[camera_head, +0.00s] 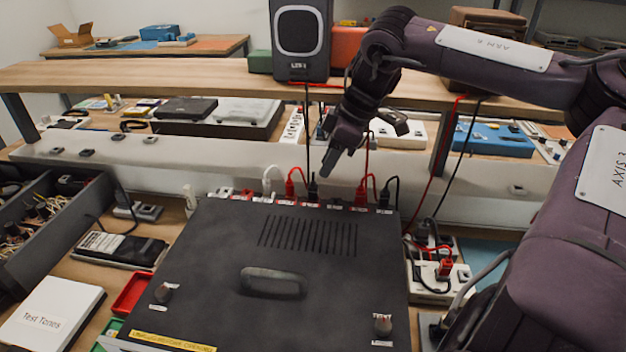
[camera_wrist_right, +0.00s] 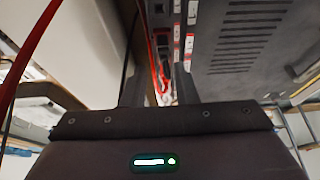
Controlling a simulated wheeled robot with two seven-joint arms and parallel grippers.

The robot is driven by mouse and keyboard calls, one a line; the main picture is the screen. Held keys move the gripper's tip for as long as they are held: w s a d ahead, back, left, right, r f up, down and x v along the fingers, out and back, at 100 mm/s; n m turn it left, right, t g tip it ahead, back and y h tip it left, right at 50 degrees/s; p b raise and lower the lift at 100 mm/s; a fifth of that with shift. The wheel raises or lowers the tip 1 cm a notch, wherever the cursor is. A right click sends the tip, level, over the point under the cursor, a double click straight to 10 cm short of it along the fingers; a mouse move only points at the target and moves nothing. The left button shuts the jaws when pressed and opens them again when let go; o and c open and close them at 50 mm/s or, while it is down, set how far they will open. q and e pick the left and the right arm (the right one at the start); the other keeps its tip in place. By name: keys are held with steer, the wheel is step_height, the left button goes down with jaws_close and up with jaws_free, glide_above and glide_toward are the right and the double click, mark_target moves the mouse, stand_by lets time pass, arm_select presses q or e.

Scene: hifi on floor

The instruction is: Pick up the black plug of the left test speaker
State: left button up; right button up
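The black amplifier (camera_head: 215,255) lies flat with a row of plugs along its far edge. A black plug (camera_head: 313,188) stands in that row, just right of a red plug (camera_head: 291,184); a black cable rises from it toward the speaker (camera_head: 302,40). My right gripper (camera_head: 326,165) is just above and right of this black plug, fingers pointing down. In the wrist view the right gripper (camera_wrist_right: 158,78) is open, its fingers apart; red cable shows beyond the gap, and whether the black plug is between the fingers is unclear. My left gripper is not in view.
A further red plug (camera_head: 361,192) and black plug (camera_head: 385,196) stand to the right in the same row. A white plug (camera_head: 268,180) is at the left. Speaker cables hang from the wooden shelf (camera_head: 200,80). A power strip (camera_head: 445,275) with a red plug lies right of the amplifier.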

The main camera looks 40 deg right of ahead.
mark_target(313, 186)
steer(key=shift+a+p+x, duration=0.15)
steer(key=shift+p+x, duration=0.05)
steer(key=shift+x, duration=1.7)
steer(key=shift+a+p+x, duration=0.15)
steer(key=shift+p+x, duration=0.05)
steer(key=shift+x, duration=1.7)
steer(key=shift+r, duration=0.1)
jaws_close()
